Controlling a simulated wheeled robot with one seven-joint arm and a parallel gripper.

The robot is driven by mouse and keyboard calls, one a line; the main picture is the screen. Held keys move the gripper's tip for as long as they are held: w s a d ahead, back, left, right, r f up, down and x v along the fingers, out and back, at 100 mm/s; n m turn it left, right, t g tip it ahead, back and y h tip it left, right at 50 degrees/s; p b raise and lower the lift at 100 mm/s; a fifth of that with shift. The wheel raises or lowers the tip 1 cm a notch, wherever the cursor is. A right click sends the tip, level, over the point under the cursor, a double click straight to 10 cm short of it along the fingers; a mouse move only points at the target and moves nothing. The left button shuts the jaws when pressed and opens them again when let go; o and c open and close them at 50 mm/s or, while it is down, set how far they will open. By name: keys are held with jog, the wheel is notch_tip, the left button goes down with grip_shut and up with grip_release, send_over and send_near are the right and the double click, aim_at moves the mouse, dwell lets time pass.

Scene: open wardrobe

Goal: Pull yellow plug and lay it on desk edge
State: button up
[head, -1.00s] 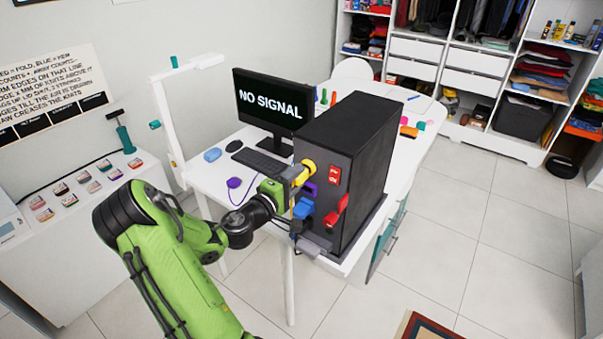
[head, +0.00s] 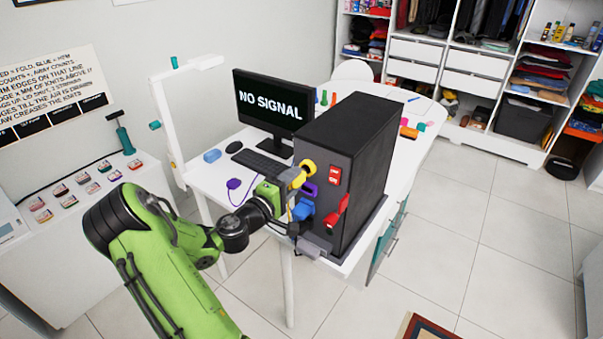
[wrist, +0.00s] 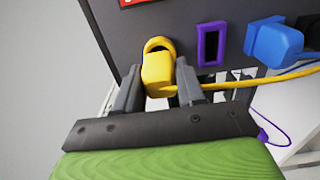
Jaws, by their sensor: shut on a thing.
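The yellow plug (wrist: 157,74) is between the two fingers of my gripper (wrist: 159,80) in the wrist view, and the gripper is shut on it. A yellow ring-shaped socket (wrist: 160,43) on the dark computer tower shows just behind the plug, with a dark arc between them. I cannot tell whether the plug's tip is still inside the socket. A yellow cord (wrist: 235,82) runs right from the plug. In the head view my gripper (head: 295,178) is at the tower's front panel and largely hides the plug. The tower (head: 350,160) stands upright on the white desk (head: 210,178).
A purple socket (wrist: 211,44) is empty beside the yellow one. A blue plug (wrist: 272,42) sits at the right. Red parts (head: 334,175) are on the panel. A purple plug (head: 233,184), keyboard (head: 258,163) and monitor (head: 270,103) are on the desk, left of the tower.

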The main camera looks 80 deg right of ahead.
jog(key=shift+a, duration=0.1)
jog(key=shift+b+v, duration=0.8)
jog(key=shift+v, duration=1.15)
